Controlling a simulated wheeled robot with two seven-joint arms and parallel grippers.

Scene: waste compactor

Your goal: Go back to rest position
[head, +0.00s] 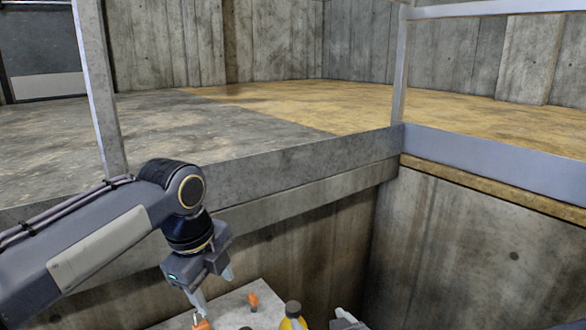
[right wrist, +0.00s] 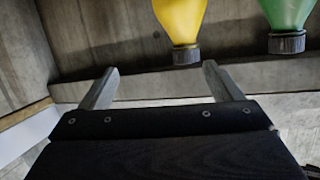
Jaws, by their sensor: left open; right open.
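My left gripper (head: 212,288) is in the head view, pointing down above a pale surface (head: 232,303). Its two fingers are apart with nothing between them. A small orange piece (head: 201,323) shows just below one fingertip; I cannot tell whether they touch. My right gripper shows only as a grey tip (head: 345,320) at the bottom of the head view. In the right wrist view its fingers (right wrist: 160,84) are spread and empty. A yellow bottle (right wrist: 181,18) and a green bottle (right wrist: 288,14), both dark-capped, are beyond the fingers, caps downward in the picture.
The yellow bottle's dark-capped top (head: 293,314) and another orange piece (head: 252,301) are at the bottom of the head view. Concrete pit walls (head: 460,250) and a grey ledge (head: 260,175) with metal railing posts (head: 398,80) stand ahead. Floor lies beyond.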

